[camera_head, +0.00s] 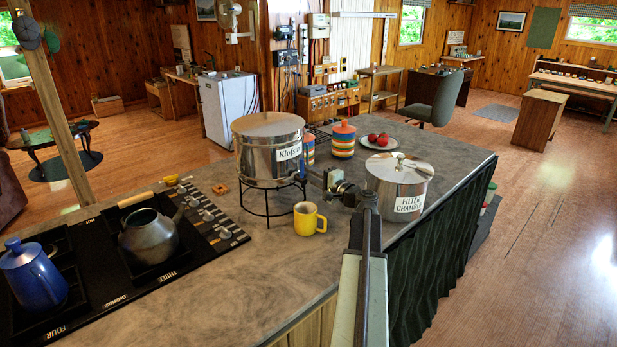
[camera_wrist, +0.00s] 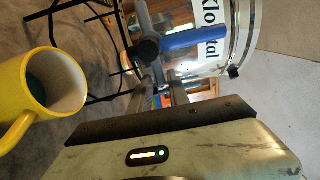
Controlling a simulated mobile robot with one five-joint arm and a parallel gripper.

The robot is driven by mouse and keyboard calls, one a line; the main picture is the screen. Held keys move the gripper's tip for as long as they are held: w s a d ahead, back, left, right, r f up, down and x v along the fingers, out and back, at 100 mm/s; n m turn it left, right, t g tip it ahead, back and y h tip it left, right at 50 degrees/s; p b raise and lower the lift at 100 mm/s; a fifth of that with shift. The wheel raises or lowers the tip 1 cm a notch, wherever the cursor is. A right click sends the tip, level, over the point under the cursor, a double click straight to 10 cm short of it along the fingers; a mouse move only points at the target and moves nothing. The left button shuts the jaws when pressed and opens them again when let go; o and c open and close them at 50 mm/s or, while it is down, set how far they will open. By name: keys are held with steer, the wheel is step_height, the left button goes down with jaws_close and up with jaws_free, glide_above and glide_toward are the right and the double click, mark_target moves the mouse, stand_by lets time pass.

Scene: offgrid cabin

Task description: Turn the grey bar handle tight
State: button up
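A blue-grey bar (camera_wrist: 144,20) with a dark round knob shows in the wrist view, in front of the large steel pot (camera_head: 268,150) labelled "Klofstal". A bright blue bar (camera_wrist: 197,39) runs to the right from the knob. I take the blue-grey bar for the grey bar handle, but I am not certain. My gripper (camera_wrist: 160,82) is just short of the knob, its two fingers apart with a gap between them. I see nothing clearly held. In the head view my gripper (camera_head: 332,180) is beside the pot's right side, and the handle is too small to make out there.
A yellow mug (camera_head: 309,218) stands below and left of my gripper. A steel pot labelled "Filter Chamber" (camera_head: 398,186) is close on the right. A wire stand (camera_head: 268,206) carries the large pot. A plate of red fruit (camera_head: 394,144) and striped jar (camera_head: 343,140) stand behind.

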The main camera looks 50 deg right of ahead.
steer(key=s, duration=0.7)
steer(key=shift+s+a, duration=0.3)
steer(key=shift+s, duration=0.05)
steer(key=shift+s, duration=0.1)
